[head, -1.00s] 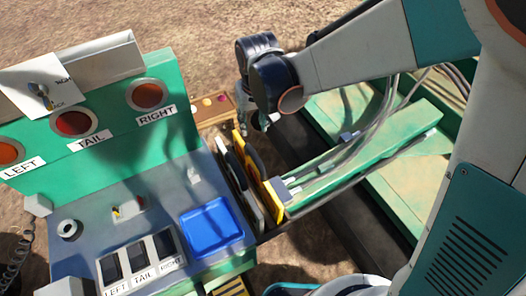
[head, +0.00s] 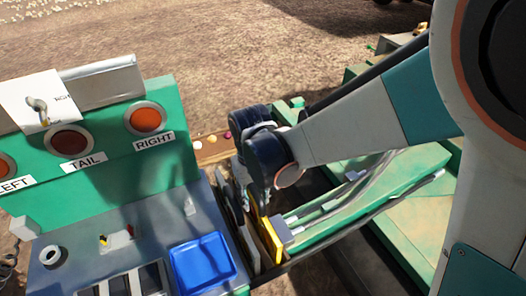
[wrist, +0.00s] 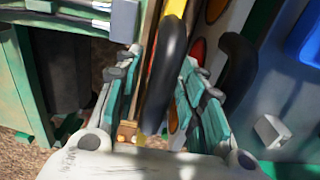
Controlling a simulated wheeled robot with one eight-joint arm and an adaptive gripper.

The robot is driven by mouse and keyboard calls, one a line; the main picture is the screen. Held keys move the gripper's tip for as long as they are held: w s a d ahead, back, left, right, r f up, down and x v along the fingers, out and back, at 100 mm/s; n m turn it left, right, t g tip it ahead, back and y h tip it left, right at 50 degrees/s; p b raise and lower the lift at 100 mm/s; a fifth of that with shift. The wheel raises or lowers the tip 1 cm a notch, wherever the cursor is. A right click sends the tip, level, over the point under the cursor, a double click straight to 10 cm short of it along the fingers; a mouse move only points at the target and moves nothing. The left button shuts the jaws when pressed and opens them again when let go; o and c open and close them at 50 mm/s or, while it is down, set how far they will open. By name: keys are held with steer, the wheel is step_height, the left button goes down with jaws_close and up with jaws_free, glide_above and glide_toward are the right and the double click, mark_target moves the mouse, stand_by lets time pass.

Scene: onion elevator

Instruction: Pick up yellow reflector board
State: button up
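The yellow reflector board (head: 270,241) stands upright in a slot at the right side of the control console. In the wrist view its yellow edge (wrist: 175,7) shows at the top, with its thick black handle (wrist: 166,72) running down the middle. My gripper (head: 251,200) is at the top of the board. In the wrist view my gripper (wrist: 162,62) has one finger on each side of the black handle, with a gap showing on the left. It is open. The head view partly hides the fingers behind the wrist.
A pale board (head: 240,228) with its own black handle (wrist: 236,62) stands close beside the yellow one, to the left in the head view. The console (head: 120,195) has a blue tray (head: 202,262) and round lamps. A green beam with cables (head: 350,205) lies at the right.

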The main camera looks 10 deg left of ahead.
step_height(320, 180, down, 5)
steer(key=b, duration=0.3)
steer(key=shift+f, duration=0.15)
jaws_close()
